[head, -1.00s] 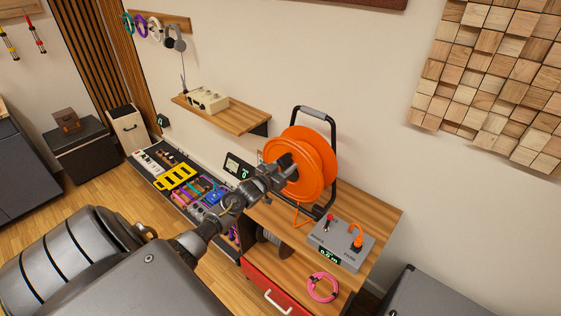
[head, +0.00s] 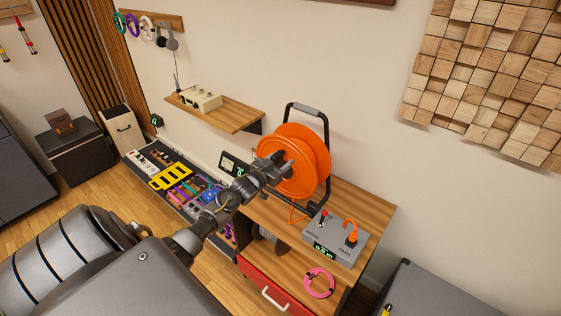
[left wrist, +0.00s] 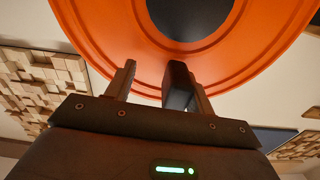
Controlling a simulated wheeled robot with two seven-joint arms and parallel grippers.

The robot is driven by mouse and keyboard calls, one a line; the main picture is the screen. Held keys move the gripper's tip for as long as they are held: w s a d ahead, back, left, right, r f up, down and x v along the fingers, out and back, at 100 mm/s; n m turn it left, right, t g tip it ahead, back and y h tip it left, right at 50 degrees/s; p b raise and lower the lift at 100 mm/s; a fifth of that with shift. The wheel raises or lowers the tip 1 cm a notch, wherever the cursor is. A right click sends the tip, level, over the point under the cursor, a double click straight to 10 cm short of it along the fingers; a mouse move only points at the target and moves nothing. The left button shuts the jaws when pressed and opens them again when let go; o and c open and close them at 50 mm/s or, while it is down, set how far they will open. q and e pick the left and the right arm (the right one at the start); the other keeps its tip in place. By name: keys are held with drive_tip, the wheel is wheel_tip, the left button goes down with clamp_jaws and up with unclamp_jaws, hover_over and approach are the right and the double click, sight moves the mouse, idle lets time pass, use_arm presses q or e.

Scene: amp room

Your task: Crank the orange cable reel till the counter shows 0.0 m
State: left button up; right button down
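The orange cable reel (head: 310,145) stands in a black frame on the wooden cabinet top. Its orange face and dark hub fill the top of the left wrist view (left wrist: 100,30). My left gripper (head: 272,168) is at the reel's front face and covers part of it. In the left wrist view its fingers (left wrist: 150,82) are apart with a clear gap. A dark block (left wrist: 178,85) lies against the right finger; I cannot tell if it is the crank's knob. The grey box (head: 335,238) has a green display (head: 323,250), its digits too small to read surely. My right gripper is out of view.
A pink cable coil (head: 319,284) lies on the cabinet's front part. A black screen (head: 233,164) stands behind my left wrist. A pedal board (head: 180,180) lies to the left, below a wall shelf (head: 225,112). A dark case (head: 425,290) stands right of the cabinet.

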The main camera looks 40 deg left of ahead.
use_arm(q)
drive_tip(key=shift+d, duration=0.1)
drive_tip(key=s, duration=0.9)
idle(0.3)
drive_tip(key=shift+d, duration=0.1)
idle(0.3)
